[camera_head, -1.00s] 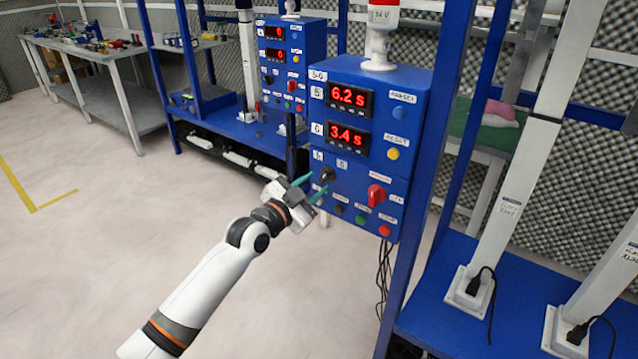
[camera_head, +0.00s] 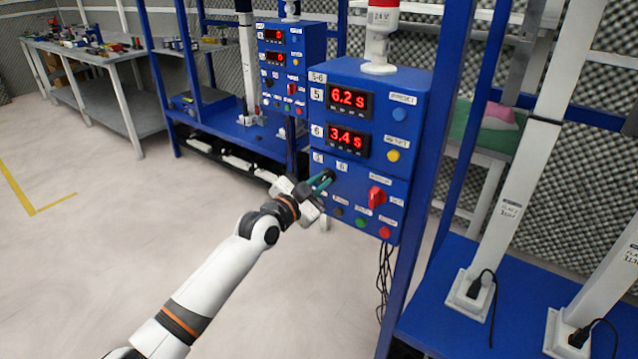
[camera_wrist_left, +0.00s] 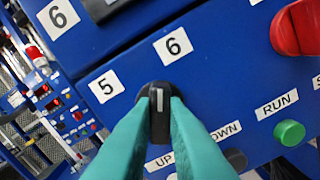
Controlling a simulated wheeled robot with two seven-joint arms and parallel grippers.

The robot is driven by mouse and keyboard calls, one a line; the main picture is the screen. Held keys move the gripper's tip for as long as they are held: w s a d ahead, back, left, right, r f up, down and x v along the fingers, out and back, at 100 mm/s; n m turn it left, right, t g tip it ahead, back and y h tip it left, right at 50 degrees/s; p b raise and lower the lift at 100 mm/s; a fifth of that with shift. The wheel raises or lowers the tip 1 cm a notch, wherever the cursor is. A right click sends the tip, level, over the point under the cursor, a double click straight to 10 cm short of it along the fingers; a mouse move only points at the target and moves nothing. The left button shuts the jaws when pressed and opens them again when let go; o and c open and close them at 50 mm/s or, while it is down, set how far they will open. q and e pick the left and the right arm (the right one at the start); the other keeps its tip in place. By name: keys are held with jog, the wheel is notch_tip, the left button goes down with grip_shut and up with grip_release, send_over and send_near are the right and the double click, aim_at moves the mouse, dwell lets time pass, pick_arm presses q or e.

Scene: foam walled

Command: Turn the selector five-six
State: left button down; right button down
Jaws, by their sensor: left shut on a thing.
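The selector five-six is a black knob (camera_wrist_left: 158,103) with a white line, on the front of the blue control box (camera_head: 345,72). Labels 5 and 6 sit beside it in the left wrist view. The white line points up in that view, between the two labels. My left gripper (camera_head: 326,178) is shut on the knob, with a green finger on either side of it. In the head view the fingers hide most of the knob. My right gripper is not in view.
A red rotary switch (camera_head: 377,197) sits right of the selector. Below are a green RUN button (camera_wrist_left: 289,133) and a red button (camera_head: 385,232). Displays read 6.2 s and 3.4 s. A blue post (camera_head: 405,270) stands right of the box. Floor on the left is clear.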

pick_arm(q)
jog(key=n, duration=0.5)
jog(key=shift+n, duration=1.2)
jog(key=shift+n+p, duration=0.3)
jog(key=shift+n, duration=1.9)
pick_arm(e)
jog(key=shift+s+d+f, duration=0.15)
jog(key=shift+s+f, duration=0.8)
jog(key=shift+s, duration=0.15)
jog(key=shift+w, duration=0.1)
